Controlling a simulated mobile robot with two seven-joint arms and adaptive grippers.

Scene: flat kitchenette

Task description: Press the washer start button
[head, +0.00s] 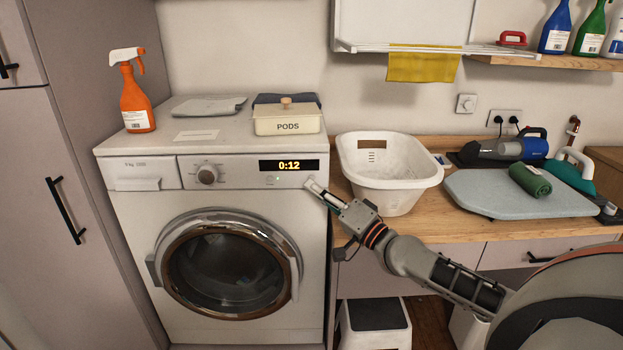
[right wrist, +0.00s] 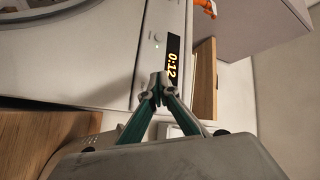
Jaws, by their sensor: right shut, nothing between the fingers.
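The white washer (head: 145,225) stands at the left of the head view with its round door (head: 225,268) shut. Its lit display (head: 289,166) reads 0:12, and it also shows in the right wrist view (right wrist: 172,65). A small round button (head: 270,180) sits below the display's left end; it shows in the right wrist view (right wrist: 157,38) too. My right gripper (head: 309,185) is shut and empty, its tips at the panel below the display's right end. In the right wrist view the tips (right wrist: 158,80) overlap the panel; I cannot tell whether they touch. My left gripper is not in view.
A dial (head: 206,174) is left of the display. On the washer stand a PODS box (head: 287,124) and an orange spray bottle (head: 135,105). A white basket (head: 388,180) stands on the wooden counter (head: 460,228), close to my right arm.

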